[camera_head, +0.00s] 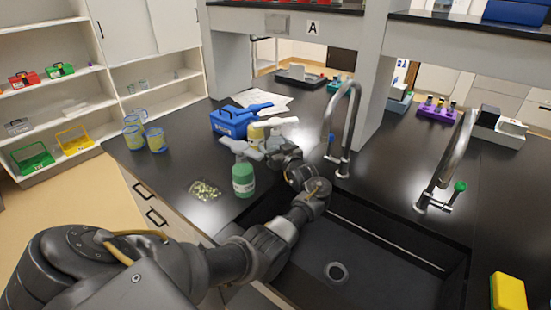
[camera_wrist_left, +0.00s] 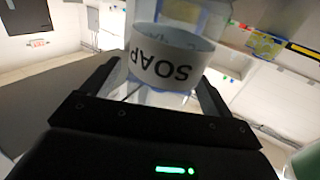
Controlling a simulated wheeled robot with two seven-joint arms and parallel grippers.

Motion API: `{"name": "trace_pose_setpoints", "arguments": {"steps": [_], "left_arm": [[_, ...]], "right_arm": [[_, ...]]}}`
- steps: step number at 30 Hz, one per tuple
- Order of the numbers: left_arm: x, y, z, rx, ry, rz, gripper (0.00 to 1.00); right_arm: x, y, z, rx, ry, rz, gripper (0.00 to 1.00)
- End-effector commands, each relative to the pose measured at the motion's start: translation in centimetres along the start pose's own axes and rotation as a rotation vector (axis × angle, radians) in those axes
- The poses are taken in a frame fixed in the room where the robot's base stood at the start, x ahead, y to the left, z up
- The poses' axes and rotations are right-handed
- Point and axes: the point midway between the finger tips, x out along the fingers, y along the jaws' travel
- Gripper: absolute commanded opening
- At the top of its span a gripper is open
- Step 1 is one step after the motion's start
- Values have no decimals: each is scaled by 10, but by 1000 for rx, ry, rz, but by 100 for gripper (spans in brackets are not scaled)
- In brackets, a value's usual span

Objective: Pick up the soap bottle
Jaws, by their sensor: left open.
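The soap bottle (camera_wrist_left: 172,60) is pale and translucent with a white band reading SOAP, upside down in the left wrist view. It stands between the two fingers of my left gripper (camera_wrist_left: 160,88), which are open on either side of it. I cannot tell whether either finger touches it. In the head view the soap bottle (camera_head: 272,142) is mostly hidden behind my left gripper (camera_head: 277,155), on the black counter behind the sink. My right gripper is not in view.
A green spray bottle (camera_head: 243,178) stands close left of my gripper. A yellow-labelled bottle (camera_head: 256,133) and a blue toolbox (camera_head: 229,122) are behind. A tap (camera_head: 343,130) rises to the right. The black sink (camera_head: 370,250) lies in front; a yellow sponge (camera_head: 508,291) is at right.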

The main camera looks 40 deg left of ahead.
Motion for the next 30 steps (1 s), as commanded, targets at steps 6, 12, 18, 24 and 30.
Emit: {"name": "trace_pose_setpoints", "arguments": {"steps": [6,12,18,24,30], "left_arm": [[19,0,1,0,0,1,86],[18,0,0,0,0,1,78],[18,0,1,0,0,1,52],[18,0,1,0,0,1,26],[18,0,-1,-2,2,1,20]], "right_arm": [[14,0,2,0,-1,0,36],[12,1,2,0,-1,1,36],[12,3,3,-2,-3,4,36],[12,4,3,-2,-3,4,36],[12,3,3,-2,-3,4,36]]}}
